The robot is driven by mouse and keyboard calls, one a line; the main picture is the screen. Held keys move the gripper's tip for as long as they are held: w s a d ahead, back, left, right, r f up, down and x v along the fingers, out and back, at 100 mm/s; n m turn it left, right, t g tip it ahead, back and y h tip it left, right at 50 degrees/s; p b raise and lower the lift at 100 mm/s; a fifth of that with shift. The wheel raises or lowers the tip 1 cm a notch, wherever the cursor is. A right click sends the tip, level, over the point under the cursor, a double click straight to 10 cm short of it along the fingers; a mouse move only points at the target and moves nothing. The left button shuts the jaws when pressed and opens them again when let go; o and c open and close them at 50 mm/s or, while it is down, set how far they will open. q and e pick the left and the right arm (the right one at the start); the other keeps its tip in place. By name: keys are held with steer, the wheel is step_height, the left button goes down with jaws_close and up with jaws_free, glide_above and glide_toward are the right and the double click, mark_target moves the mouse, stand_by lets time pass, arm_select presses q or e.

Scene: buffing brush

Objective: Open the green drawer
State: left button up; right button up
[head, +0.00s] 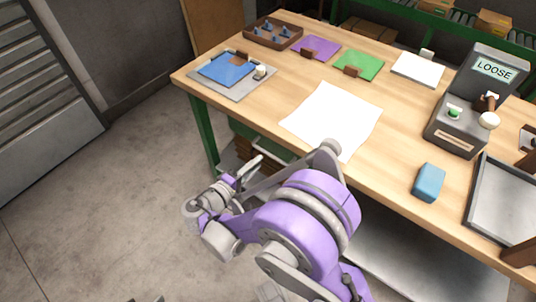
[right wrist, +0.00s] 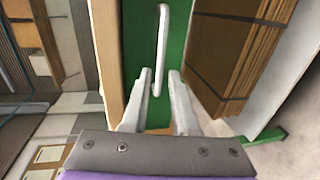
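The green drawer (right wrist: 176,30) is under the workbench, and its front fills the middle of the right wrist view. A pale bar handle (right wrist: 161,45) runs up and down that view across the green front. In the head view the handle (head: 273,153) shows below the table's front edge, and most of the drawer is hidden behind my arm. My right gripper (right wrist: 160,82) is open, with its two fingers on either side of the handle's near end, apart from it. In the head view the right gripper (head: 246,172) is just left of the handle. My left gripper is not in view.
The wooden workbench (head: 260,100) holds a white sheet (head: 333,117), a blue block (head: 428,182), a device reading LOOSE (head: 463,117) and a metal tray (head: 503,205). Brown stacked cardboard (right wrist: 228,50) is beside the drawer. The floor (head: 110,200) on the left is clear.

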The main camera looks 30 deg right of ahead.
mark_target(268, 152)
steer(key=b+x, duration=0.1)
steer(key=x, duration=0.6)
jaws_close()
stand_by(1.3)
